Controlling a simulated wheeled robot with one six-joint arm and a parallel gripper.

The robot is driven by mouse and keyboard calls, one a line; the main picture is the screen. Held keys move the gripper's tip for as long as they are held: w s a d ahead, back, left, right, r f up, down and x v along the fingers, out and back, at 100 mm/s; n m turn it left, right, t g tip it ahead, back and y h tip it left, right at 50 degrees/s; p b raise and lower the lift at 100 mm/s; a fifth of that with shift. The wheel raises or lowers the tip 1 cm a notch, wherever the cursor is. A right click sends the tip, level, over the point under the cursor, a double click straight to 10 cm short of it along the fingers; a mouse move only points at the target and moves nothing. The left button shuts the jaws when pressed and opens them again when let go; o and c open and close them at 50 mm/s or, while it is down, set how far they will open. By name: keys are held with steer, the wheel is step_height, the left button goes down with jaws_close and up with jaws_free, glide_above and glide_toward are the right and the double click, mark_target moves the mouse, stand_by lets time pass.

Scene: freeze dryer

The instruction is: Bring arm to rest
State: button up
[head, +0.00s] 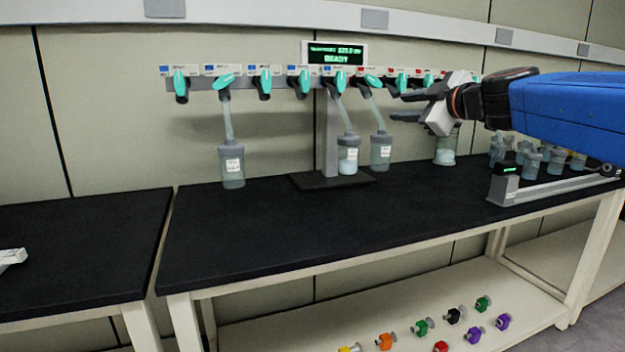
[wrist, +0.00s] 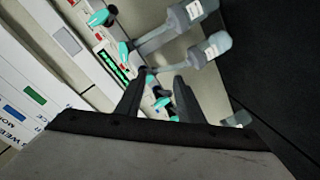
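My arm reaches in from the right in the head view, and my gripper (head: 403,106) is in front of the right half of the freeze dryer's valve row. Its two fingers point left and stand apart. In the wrist view the gripper (wrist: 160,78) also shows its fingers spread, with nothing seen held between them. The freeze dryer manifold (head: 244,83) carries several teal valve handles. Flasks hang from it at the left (head: 232,166), at the middle (head: 348,158) and right of the middle (head: 381,151). My gripper hides part of the right valves.
A flask (head: 445,150) is below my gripper. A rack of several small flasks (head: 532,162) and a low device (head: 504,184) are at the right of the black bench (head: 270,230). The bench's front is clear. Coloured parts (head: 421,327) lie on the lower shelf.

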steer(key=s+a+f+m+g+h, duration=0.1)
steer(key=s+f+m+g, duration=0.2)
steer(key=s+f, duration=0.7)
steer(key=s+a+f+m+g+h, duration=0.1)
steer(key=s+a+f+m+g, duration=0.15)
steer(key=s+f, duration=0.75)
steer(key=s+d+f+m+g+h, duration=0.2)
steer(key=s+d+f+m, duration=0.2)
steer(key=s+f, duration=0.3)
steer(key=s+d+f+m+g+h, duration=0.2)
steer(key=s+f, duration=0.6)
steer(key=f, duration=0.6)
steer(key=d+m+g, duration=0.1)
steer(key=d+m, duration=0.1)
steer(key=m, duration=0.1)
steer(key=shift+s, duration=0.3)
